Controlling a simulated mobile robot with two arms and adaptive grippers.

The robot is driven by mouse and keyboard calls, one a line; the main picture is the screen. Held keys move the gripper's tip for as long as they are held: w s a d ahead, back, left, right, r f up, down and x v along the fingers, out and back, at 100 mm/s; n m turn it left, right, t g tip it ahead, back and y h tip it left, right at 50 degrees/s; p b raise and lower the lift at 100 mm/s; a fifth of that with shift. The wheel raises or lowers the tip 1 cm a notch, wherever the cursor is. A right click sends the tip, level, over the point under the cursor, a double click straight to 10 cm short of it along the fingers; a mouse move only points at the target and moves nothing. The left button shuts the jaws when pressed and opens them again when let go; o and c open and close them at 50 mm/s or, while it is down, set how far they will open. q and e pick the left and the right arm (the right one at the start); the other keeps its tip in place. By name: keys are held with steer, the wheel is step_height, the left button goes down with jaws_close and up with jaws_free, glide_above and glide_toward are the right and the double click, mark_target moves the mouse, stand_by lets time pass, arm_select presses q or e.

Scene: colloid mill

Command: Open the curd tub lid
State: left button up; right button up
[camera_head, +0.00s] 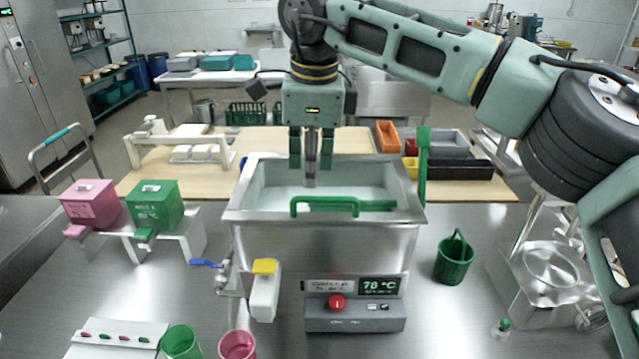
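The curd tub (325,240) is a steel, box-shaped vessel in the middle of the steel table. Its top shows a pale, flat surface inside the rim; I cannot tell whether this is the lid or the contents. A green bar-shaped handle (325,205) runs along the front of the top. My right gripper (311,170) points down over the back part of the tub, behind and above the handle and apart from it. A narrow grey piece shows between its green side parts; I cannot tell if it is fingers or something else. My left gripper is out of view.
A green paddle (423,165) stands at the tub's right rim. A valve with a blue lever (206,263) and a yellow-topped white box (264,290) sit at its front left. A green basket (454,260) stands to the right. Pink (90,204) and green (155,205) boxes stand left.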

mark_target(319, 198)
steer(key=shift+h, duration=0.3)
steer(key=f, duration=0.2)
steer(key=w+d+f+p, duration=0.1)
steer(key=f, duration=0.3)
steer(key=shift+w+d+f+p, duration=0.2)
steer(key=shift+w+p, duration=0.1)
steer(key=shift+w, duration=0.1)
steer(key=shift+c, duration=0.3)
jaws_close()
